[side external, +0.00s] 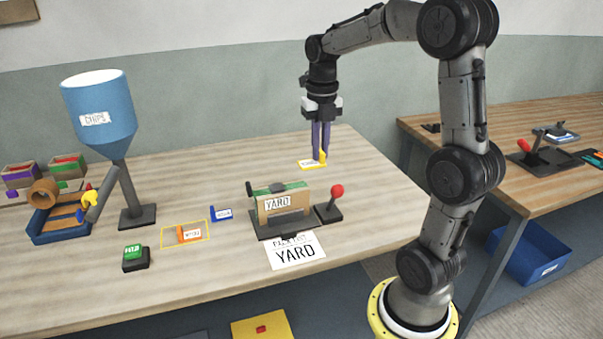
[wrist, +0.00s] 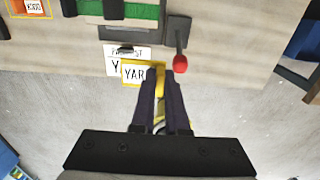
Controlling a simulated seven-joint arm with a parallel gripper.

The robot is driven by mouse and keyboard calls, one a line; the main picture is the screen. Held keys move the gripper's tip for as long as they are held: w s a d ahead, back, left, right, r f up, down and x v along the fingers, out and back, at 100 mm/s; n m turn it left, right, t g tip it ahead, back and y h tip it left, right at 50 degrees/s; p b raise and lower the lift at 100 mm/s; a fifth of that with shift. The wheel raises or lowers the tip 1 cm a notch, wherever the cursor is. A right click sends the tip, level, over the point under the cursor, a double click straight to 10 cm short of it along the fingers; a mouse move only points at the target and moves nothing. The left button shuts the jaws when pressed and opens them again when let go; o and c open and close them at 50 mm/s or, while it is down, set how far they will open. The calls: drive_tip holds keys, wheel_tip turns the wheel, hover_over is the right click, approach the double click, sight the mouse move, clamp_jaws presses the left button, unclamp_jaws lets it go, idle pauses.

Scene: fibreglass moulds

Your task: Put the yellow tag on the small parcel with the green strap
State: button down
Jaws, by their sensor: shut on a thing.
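My gripper (side external: 320,157) is shut on the yellow tag (side external: 311,164), holding it between its long purple fingers. In the wrist view the tag (wrist: 134,74) sticks out to the left of the fingertips and its white face shows letters starting "YAR". It appears to be up in the air, in line with the table's front edge in that view. The small brown parcel (side external: 270,209) with a green strap (side external: 278,188) stands in a dark grey holder on the table, with a "YARD" label on its front. The strap (wrist: 130,11) shows at the top of the wrist view.
A red-knobbed lever (side external: 335,191) stands right of the holder. A "YARD" card (side external: 296,252) lies in front. Left are a blue tag (side external: 222,213), an orange tag (side external: 189,235) inside a yellow outline, a green button (side external: 134,252) and a blue hopper (side external: 100,110).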

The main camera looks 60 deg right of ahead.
hover_over(302, 183)
drive_tip(key=f, duration=0.6)
drive_tip(key=shift+s+a+f, duration=0.15)
drive_tip(key=shift+s+f, duration=0.1)
drive_tip(key=shift+f, duration=0.1)
drive_tip(key=shift+w+f, duration=0.2)
drive_tip(key=shift+f, duration=1.5)
drive_tip(key=shift+f, duration=0.1)
drive_tip(key=c, duration=0.9)
unclamp_jaws()
